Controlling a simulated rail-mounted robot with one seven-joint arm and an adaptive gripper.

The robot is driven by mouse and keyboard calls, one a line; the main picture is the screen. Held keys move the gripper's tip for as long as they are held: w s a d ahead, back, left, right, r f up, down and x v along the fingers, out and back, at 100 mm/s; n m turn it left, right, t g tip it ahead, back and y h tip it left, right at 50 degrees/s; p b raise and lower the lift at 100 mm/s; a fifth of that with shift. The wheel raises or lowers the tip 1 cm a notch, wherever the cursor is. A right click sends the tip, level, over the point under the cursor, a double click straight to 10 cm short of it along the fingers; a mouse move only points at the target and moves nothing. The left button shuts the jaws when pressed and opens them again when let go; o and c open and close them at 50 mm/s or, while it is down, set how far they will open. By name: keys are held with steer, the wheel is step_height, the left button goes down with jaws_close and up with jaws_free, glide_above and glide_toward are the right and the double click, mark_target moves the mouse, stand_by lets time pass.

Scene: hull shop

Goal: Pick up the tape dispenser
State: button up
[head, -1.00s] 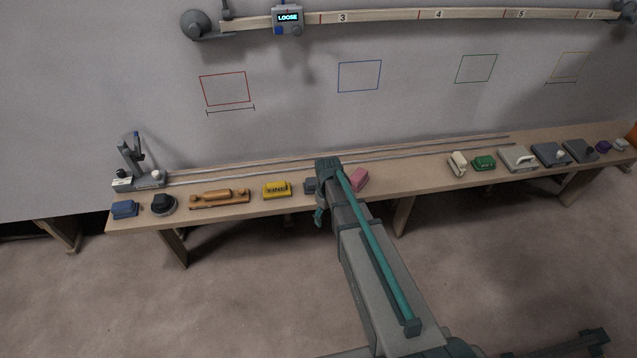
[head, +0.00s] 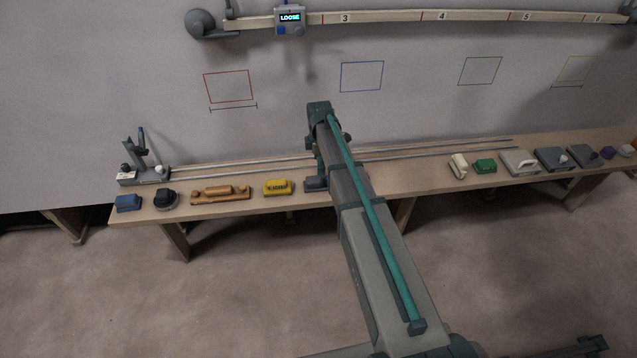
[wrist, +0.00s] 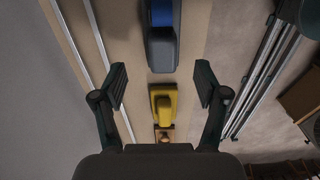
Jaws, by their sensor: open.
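A dark grey-blue block with a bright blue top part (wrist: 161,48), which looks most like the tape dispenser, lies on the bench in the wrist view, above the yellow block. In the head view it is a small dark blue-grey thing (head: 314,184), partly hidden by my arm. My gripper (wrist: 162,84) is open and empty. In the wrist view its fingers stand wide on either side, with the yellow block (wrist: 164,104) and the lower end of the grey-blue block showing between them. The gripper appears to be above the bench and touching nothing.
The long narrow bench (head: 420,178) carries a row of items: a wooden tool (head: 220,194), a dark round item (head: 166,199), a cream item (head: 459,164) and a green block (head: 486,166). Metal rails (wrist: 80,50) run along the bench beside the row.

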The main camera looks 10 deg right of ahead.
mark_target(318, 178)
step_height(318, 178, down, 3)
steer(key=shift+s+a+f+p, duration=0.1)
steer(key=shift+f+p, duration=0.45)
steer(key=shift+f, duration=0.75)
steer(key=shift+s+a+f+p, duration=0.1)
steer(key=shift+f+p, duration=0.45)
steer(key=shift+f, duration=0.75)
jaws_close()
steer(key=shift+r, duration=0.2)
